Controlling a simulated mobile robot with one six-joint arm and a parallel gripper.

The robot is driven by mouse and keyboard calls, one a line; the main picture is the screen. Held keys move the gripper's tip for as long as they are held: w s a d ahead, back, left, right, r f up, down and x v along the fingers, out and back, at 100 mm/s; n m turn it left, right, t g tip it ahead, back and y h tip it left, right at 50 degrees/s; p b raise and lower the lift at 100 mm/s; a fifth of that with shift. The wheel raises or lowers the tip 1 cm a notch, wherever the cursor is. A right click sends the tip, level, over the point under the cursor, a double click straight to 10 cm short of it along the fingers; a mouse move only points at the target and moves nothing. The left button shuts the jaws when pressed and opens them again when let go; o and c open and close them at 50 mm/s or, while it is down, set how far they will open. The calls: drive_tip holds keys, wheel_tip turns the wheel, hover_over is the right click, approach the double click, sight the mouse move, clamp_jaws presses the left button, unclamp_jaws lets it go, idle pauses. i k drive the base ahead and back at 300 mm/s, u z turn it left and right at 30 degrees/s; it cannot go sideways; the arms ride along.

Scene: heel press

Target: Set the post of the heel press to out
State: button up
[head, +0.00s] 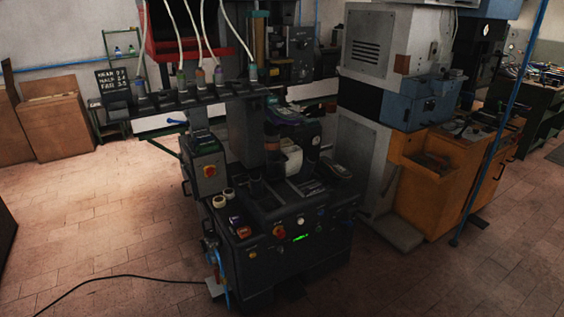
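The dark heel press (285,225) stands in the middle of the head view, with a green-lit display and several buttons on its front. A short dark upright piece (257,187) stands on its top deck; I cannot tell for sure whether this is the post, or its setting. A white rounded part (292,160) sits under the press head (292,118). A grey control box (208,170) with a red knob on a yellow plate is at the press's left side. My gripper is not in view.
An orange cabinet (428,185) and a tall grey machine (375,150) stand close on the right. A blue pole (497,140) rises at the right. A black cable (120,280) lies on the floor at front left. Open tiled floor lies left and front right.

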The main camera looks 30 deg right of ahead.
sight(273, 176)
drive_tip(key=i, duration=0.85)
drive_tip(key=u, duration=0.05)
